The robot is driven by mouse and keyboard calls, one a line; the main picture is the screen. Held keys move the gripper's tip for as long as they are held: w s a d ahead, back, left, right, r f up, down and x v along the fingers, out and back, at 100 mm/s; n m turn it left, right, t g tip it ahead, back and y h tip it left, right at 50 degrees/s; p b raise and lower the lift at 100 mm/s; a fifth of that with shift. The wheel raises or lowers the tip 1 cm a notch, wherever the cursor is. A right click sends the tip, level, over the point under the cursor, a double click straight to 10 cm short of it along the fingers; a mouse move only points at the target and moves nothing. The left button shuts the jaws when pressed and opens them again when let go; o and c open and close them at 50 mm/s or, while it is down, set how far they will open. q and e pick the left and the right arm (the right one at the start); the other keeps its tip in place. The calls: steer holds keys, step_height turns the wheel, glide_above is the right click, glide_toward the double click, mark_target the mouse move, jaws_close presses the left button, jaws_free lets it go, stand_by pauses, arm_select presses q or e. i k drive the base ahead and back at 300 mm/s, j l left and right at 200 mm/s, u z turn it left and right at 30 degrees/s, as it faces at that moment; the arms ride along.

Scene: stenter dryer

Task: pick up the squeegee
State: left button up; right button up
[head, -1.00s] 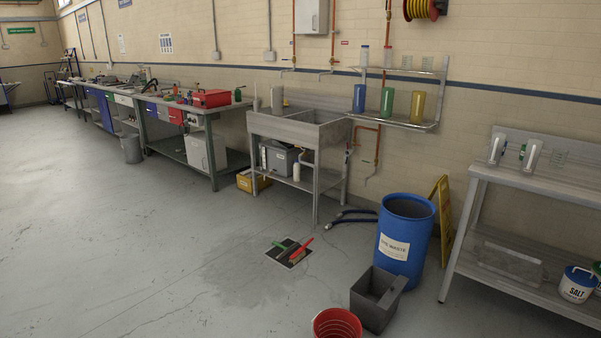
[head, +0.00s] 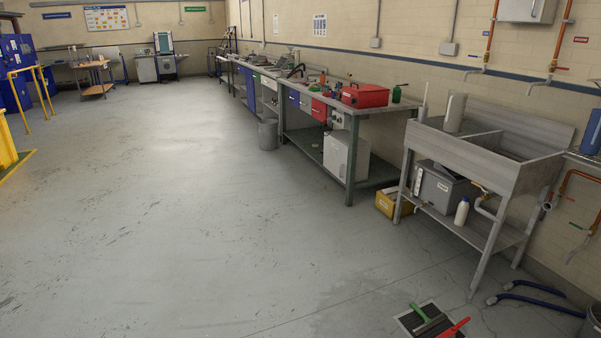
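Two hand tools lie on a small dark mat (head: 409,321) on the floor, at the bottom edge of the head view. One has a green handle and a wide grey-green head and looks like the squeegee (head: 431,325). The other is a red-handled tool (head: 455,327) lying beside it, partly cut off by the picture's edge. They are too small and cropped to tell their exact shapes. Neither of my grippers is in view.
A steel sink (head: 484,155) stands behind the mat to the right, with blue hoses (head: 538,293) on the floor. A workbench (head: 350,118) with a red toolbox (head: 365,95) runs along the wall. The floor to the left is clear.

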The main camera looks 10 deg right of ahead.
mark_target(429, 323)
steer(key=i+z, duration=0.3)
steer(key=i, duration=0.25)
steer(key=i+j+z, duration=0.1)
steer(key=i+z, duration=0.15)
steer(key=i, duration=0.3)
steer(key=i+j+z, duration=0.3)
steer(key=i, duration=0.25)
